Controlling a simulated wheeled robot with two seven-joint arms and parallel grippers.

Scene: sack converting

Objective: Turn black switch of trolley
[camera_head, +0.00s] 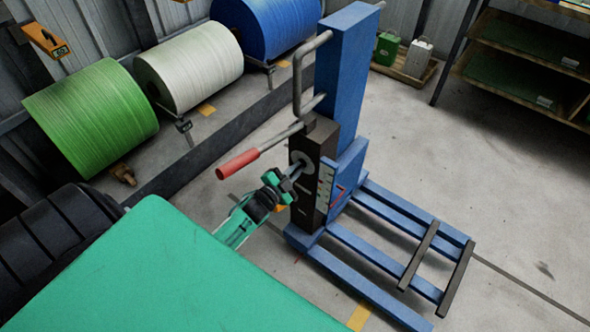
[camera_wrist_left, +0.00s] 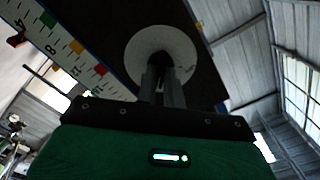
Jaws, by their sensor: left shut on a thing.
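The blue trolley (camera_head: 341,75) stands upright at the middle of the head view, with a dark box (camera_head: 303,205) on its near side. A round grey disc (camera_head: 301,160) sits on that box. My left gripper (camera_head: 294,172) reaches the disc and is shut on the black switch at its middle. In the left wrist view the pale disc (camera_wrist_left: 141,62) lies straight ahead, and the fingers of my left gripper (camera_wrist_left: 160,68) close on the dark switch (camera_wrist_left: 160,60). The fingers hide most of the switch. My right gripper is not in view.
A red-handled lever (camera_head: 238,164) sticks out left above my left gripper. A scale plate (camera_head: 325,186) is beside the box. Blue forks (camera_head: 385,262) extend right along the floor. Green (camera_head: 92,117), white (camera_head: 190,68) and blue (camera_head: 265,25) rolls stand at the back left. The right floor is clear.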

